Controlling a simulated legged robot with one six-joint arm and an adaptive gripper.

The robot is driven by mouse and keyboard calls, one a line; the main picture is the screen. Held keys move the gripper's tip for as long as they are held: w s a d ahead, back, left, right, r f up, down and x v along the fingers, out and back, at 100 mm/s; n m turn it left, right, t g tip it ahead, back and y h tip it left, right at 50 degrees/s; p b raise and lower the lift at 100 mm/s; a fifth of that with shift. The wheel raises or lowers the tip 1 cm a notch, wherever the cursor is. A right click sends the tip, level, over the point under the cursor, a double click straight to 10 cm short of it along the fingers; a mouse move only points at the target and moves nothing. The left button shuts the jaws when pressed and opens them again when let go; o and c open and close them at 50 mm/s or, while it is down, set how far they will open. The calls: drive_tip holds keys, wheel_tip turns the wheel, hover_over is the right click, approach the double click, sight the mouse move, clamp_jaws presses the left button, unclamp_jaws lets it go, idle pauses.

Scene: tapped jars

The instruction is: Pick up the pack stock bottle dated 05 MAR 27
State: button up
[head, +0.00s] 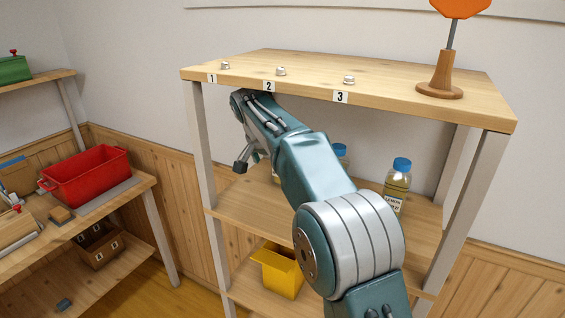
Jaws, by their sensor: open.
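A bottle (397,187) with a blue cap and pale yellow contents stands upright on the middle shelf at the right. Its white label is too small to read for a date. A second blue-capped bottle (341,152) shows only its top behind my arm. Part of something pale, perhaps another bottle, shows just left of my arm on the same shelf. My gripper (241,165) is at the left end of that shelf, below the top board near the left post. It is open, with no object visible in it, well left of the right bottle.
The shelf unit's top board (330,72) carries small metal knobs above labels 1, 2 and 3, and an orange sign (461,8) on a wooden stand. A yellow bin (281,272) sits on the lower shelf. A red crate (87,178) stands on the left bench.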

drive_tip(key=w+d, duration=0.2)
drive_tip(key=w, duration=0.1)
drive_tip(key=shift+w+f, duration=0.1)
drive_tip(key=shift+w, duration=0.15)
drive_tip(key=shift+w+d+f, duration=0.15)
drive_tip(key=shift+w+f, duration=0.05)
drive_tip(key=shift+f, duration=0.3)
drive_tip(key=c, duration=1.1)
